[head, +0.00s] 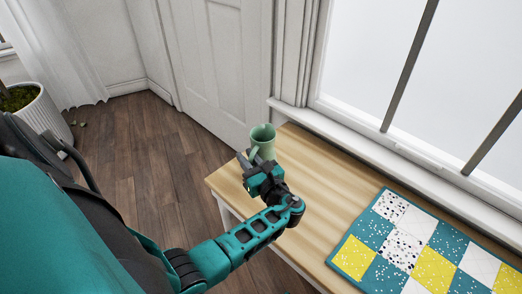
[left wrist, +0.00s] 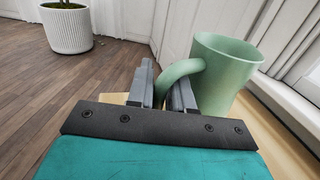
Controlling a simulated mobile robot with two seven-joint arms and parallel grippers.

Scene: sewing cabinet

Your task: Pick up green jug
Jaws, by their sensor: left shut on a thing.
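The green jug (head: 264,137) is upright at the far left end of the wooden cabinet top, beside the window wall. In the left wrist view the jug (left wrist: 222,68) stands to the right, with its curved handle toward my fingers. My left gripper (head: 250,160) is at the jug's near left side. In the left wrist view its two fingers (left wrist: 166,88) are on either side of the handle, shut on it. Whether the jug's base touches the cabinet top is hidden by the gripper. My right gripper is not in view.
A quilted mat (head: 409,248) in teal, white and yellow lies on the right part of the cabinet top (head: 325,190). A window and sill run along the back. A white ribbed planter (head: 38,108) stands on the floor at left. The wood between jug and mat is clear.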

